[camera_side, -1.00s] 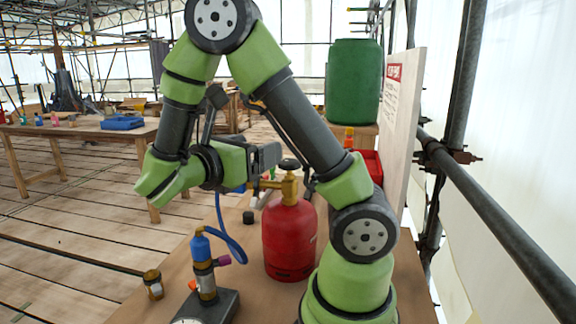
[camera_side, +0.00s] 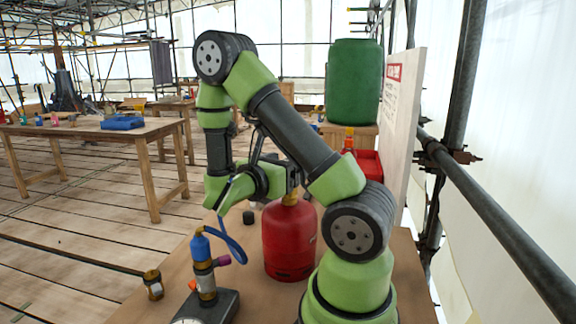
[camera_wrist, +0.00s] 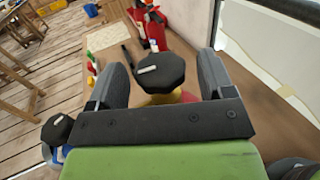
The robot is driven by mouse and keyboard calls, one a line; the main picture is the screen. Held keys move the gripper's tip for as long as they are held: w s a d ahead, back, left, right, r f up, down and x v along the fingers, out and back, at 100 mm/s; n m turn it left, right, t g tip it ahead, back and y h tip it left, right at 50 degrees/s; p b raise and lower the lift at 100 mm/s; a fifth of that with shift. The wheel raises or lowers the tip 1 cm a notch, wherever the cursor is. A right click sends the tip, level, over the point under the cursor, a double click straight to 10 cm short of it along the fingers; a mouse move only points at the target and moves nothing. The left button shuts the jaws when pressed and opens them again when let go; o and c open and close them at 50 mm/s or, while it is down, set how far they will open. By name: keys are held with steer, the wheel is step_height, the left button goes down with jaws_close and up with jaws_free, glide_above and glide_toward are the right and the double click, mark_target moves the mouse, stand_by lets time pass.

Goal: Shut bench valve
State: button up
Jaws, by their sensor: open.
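A red gas cylinder (camera_side: 290,243) stands upright on the bench, with brass fittings (camera_side: 291,198) on top. In the wrist view a black faceted valve knob (camera_wrist: 160,73) with a white mark sits above yellow brass and a little red. My gripper (camera_wrist: 162,65) is open, one finger on each side of this knob, with visible gaps. In the side view my gripper (camera_side: 293,180) is at the cylinder's top and hides the knob.
A blue-topped brass fitting (camera_side: 203,257) with a blue hose (camera_side: 228,243) stands on a dark base left of the cylinder. A second black knob (camera_wrist: 57,129) shows at lower left in the wrist view. A white board (camera_side: 404,130) stands behind at the right.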

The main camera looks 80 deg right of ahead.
steer(key=shift+s+d, duration=0.15)
steer(key=shift+d, duration=0.2)
steer(key=c, duration=0.9)
steer(key=shift+m+g+y, duration=2.7)
steer(key=shift+m+g, duration=0.1)
steer(key=shift+g, duration=0.6)
steer(key=o, duration=0.9)
